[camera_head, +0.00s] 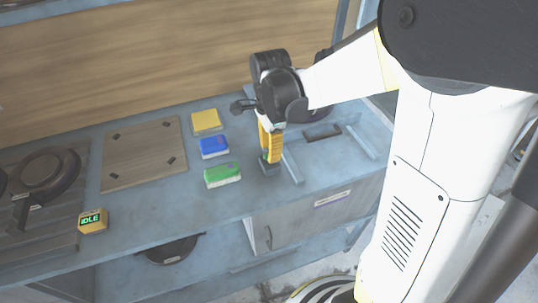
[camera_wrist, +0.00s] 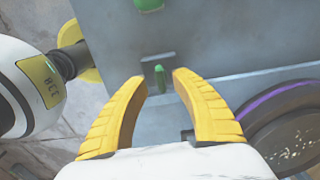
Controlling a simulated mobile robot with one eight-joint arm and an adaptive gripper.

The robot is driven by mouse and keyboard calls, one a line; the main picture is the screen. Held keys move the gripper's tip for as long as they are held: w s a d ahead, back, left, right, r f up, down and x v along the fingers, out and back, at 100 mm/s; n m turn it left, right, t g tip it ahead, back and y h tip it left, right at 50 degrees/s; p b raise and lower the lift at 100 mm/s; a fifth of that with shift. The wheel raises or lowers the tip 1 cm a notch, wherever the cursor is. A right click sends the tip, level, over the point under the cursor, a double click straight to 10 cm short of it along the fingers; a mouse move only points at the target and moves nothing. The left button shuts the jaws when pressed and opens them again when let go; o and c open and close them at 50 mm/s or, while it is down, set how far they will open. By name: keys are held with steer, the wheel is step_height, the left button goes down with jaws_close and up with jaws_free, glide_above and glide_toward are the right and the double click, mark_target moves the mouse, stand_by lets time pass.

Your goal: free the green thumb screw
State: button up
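In the head view my gripper (camera_head: 268,157) points down at a small dark block (camera_head: 270,169) near the front edge of the bench. The screw itself cannot be made out in the head view.
Green (camera_head: 222,175), blue (camera_head: 214,146) and yellow (camera_head: 206,121) blocks lie left of my gripper. A wooden board (camera_head: 145,153), a pan (camera_head: 45,175) and a yellow box reading IDLE (camera_head: 92,221) stand farther left. Rails (camera_head: 292,166) lie close right. A dark round thing (camera_wrist: 285,135) shows lower right.

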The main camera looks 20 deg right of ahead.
steer(key=shift+f, duration=0.75)
jaws_close()
